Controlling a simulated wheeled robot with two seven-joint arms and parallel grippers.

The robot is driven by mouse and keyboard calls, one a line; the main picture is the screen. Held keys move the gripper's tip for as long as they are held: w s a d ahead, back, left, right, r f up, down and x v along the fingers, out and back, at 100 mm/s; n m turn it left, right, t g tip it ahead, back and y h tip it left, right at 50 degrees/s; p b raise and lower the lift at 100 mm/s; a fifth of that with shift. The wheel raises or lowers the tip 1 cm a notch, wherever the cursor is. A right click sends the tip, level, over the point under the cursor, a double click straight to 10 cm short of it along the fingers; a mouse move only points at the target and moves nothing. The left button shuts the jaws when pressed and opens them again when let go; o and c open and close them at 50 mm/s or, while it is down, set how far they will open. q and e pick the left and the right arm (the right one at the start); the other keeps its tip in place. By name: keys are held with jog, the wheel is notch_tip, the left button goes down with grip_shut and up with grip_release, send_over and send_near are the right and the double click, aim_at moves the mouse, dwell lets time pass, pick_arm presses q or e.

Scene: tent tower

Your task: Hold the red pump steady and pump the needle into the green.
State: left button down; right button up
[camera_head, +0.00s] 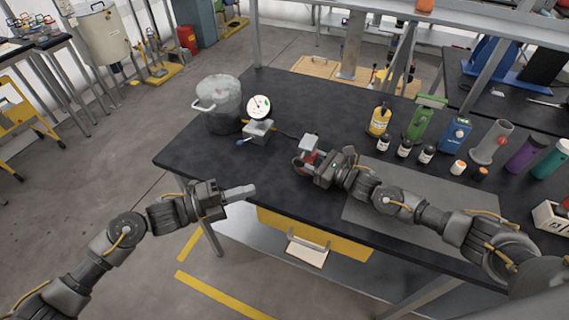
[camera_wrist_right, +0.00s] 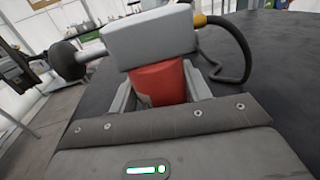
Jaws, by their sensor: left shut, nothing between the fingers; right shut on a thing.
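The red pump (camera_head: 309,157) stands on the dark table with a grey block on top. In the right wrist view its red body (camera_wrist_right: 160,84) sits between my right fingers, under the grey head (camera_wrist_right: 150,38). A dark round knob (camera_wrist_right: 66,60) sticks out from the head's left side. My right gripper (camera_head: 305,164) is shut on the red body. The white round gauge (camera_head: 259,106) has some green on its dial and stands on a grey block; its needle is too small to read surely. My left gripper (camera_head: 248,191) is shut and empty near the table's front edge, apart from the pump.
A black hose (camera_wrist_right: 242,50) with a yellow fitting leaves the pump head. A grey pot (camera_head: 219,102) stands left of the gauge. Several bottles, including a yellow one (camera_head: 380,120), stand behind my right arm. The table (camera_head: 215,150) is clear between the pot and my left gripper.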

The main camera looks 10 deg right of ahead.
pick_arm(q)
jog(key=shift+d, duration=0.1)
send_near(302, 165)
jog(key=s+d, duration=0.2)
jog(key=d, duration=0.1)
jog(key=shift+w+d, duration=1.4)
jog(key=shift+w, duration=0.25)
jog(key=w, duration=0.1)
jog(key=w+d, duration=0.1)
jog(key=shift+w+d, duration=0.3)
jog(key=shift+w, duration=0.05)
jog(key=shift+a, duration=0.1)
